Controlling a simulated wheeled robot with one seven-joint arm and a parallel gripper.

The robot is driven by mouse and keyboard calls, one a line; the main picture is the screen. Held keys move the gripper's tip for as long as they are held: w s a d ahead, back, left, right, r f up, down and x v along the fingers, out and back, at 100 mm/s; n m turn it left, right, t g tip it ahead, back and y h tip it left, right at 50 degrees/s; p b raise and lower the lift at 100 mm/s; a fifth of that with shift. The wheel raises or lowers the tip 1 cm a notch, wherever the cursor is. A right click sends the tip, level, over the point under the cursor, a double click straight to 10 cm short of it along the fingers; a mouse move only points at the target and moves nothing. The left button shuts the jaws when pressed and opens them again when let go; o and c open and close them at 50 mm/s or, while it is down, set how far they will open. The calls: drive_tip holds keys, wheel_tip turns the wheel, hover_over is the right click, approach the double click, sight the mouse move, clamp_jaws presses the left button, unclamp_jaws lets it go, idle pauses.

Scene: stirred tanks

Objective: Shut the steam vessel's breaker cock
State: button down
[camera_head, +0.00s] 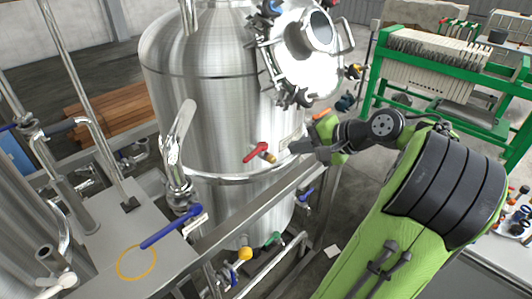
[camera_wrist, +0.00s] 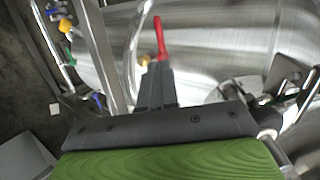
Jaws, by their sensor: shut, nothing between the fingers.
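A large steel vessel (camera_head: 215,125) stands in the middle of the head view. A small cock with a red lever (camera_head: 255,152) and a brass-coloured end sits on its front wall. The label saying which valve is the breaker cock cannot be read. My gripper (camera_head: 296,148) is shut and empty, just right of the red lever. In the wrist view the red lever (camera_wrist: 159,38) stands beyond the tips of my gripper (camera_wrist: 157,70), with the yellow end (camera_wrist: 145,60) to its left. Whether the fingertips touch the lever cannot be told.
A steel rail (camera_head: 240,225) runs below the cock. A blue-handled valve (camera_head: 170,228) is at the lower left, and yellow and green handles (camera_head: 245,253) hang below the vessel. A round manway (camera_head: 315,40) with knobs is above my gripper. A green-framed filter press (camera_head: 440,60) stands at right.

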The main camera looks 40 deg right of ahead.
sight(251, 156)
drive_tip(key=b+x, duration=0.3)
drive_tip(key=x, duration=1)
drive_tip(key=shift+w+f, duration=0.2)
drive_tip(key=shift+f, duration=0.15)
drive_tip(key=shift+w+a+f+m+h, duration=0.1)
drive_tip(key=shift+w+a+m+h, duration=0.25)
drive_tip(key=shift+w+m+h, duration=0.15)
drive_tip(key=shift+a+p, duration=0.15)
drive_tip(key=shift+p, duration=0.2)
